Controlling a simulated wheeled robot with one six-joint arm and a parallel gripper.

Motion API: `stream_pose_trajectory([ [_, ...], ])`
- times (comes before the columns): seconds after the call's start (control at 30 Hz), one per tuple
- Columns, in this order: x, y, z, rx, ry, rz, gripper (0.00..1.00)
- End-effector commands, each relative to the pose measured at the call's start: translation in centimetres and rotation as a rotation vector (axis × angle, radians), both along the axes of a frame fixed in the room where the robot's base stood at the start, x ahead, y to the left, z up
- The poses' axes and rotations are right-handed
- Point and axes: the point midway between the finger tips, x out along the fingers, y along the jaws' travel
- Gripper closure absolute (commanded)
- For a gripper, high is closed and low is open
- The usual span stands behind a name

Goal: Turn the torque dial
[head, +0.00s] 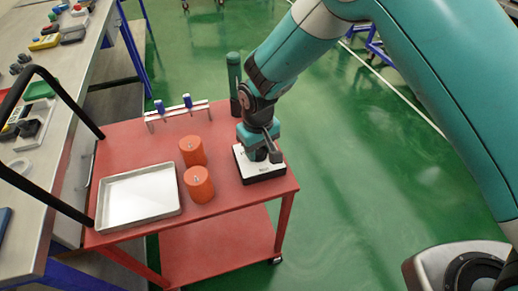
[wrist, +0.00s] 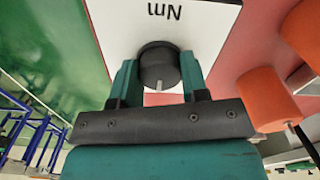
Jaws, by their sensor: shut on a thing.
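The torque dial (wrist: 159,66) is a dark round knob with a light pointer mark. It sits on a white-topped box (head: 243,164) with dark sides, near the right end of the red cart. The box's white face (wrist: 118,25) in the wrist view carries the letters "Nm", upside down. My gripper (wrist: 159,78) reaches down over the box, with its two teal fingers on either side of the dial, shut on it. In the head view my gripper (head: 262,155) hides most of the dial.
Two orange cylinders (head: 192,151) (head: 199,184) stand left of the box. A silver tray (head: 139,197) lies farther left on the red cart (head: 232,199). A small rack (head: 178,113) with blue-topped pieces and a dark green cylinder (head: 234,82) stand behind. A cluttered bench (head: 62,120) is at left.

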Motion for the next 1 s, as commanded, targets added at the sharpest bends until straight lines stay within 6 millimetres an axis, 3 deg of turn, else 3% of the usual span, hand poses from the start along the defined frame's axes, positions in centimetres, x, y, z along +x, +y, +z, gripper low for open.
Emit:
stream_pose_trajectory([
  [1.0, 0.36, 0.07, 0.25, 0.007, -0.008, -0.896, 0.83],
])
